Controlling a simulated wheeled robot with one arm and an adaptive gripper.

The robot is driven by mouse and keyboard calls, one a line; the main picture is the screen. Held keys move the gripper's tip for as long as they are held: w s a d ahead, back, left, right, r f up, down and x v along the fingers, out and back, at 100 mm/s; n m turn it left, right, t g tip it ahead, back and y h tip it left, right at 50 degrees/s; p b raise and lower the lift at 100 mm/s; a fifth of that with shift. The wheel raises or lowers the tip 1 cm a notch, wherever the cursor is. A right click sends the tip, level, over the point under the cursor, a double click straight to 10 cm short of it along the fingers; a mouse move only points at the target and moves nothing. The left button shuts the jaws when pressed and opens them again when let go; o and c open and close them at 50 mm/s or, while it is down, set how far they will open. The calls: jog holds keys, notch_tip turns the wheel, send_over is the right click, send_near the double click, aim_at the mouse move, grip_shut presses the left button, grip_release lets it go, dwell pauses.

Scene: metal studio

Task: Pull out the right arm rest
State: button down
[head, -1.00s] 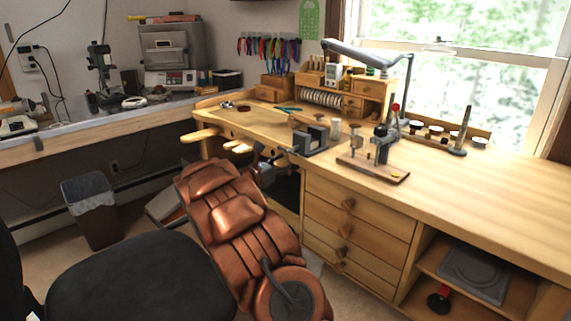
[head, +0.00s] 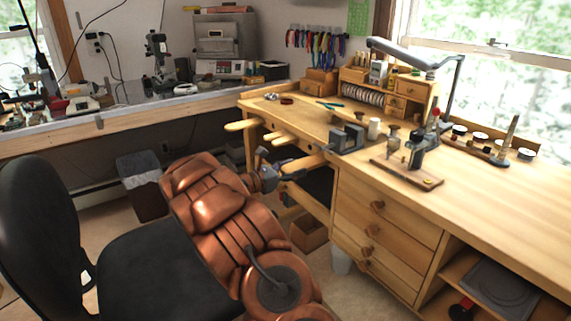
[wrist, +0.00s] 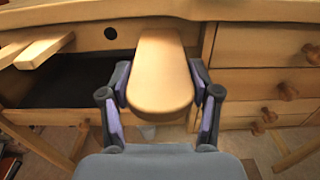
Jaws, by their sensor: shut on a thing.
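The right arm rest (head: 305,163) is a light wooden slat with a rounded end, sticking out from the front of the wooden bench (head: 500,215). In the wrist view the arm rest (wrist: 160,70) lies between my fingers, its rounded end toward the palm. My gripper (head: 281,171) is shut on it, one finger on each side. In the wrist view the gripper (wrist: 160,88) touches both its edges. The left arm rest (head: 242,125) sticks out farther left, with another wooden piece (head: 277,137) between. My copper arm hides part of the bench front.
A black office chair (head: 40,235) stands close on the left. Drawers (head: 385,225) are right of the arm rest. A grey bin (head: 140,180) stands under the far counter (head: 100,128). A vise (head: 347,138) and tools sit on the bench top. Some floor shows between chair and bench.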

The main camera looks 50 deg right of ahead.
jog(key=shift+c, duration=1.2)
grip_release()
jog(key=v, duration=1.2)
jog(key=shift+s, duration=0.1)
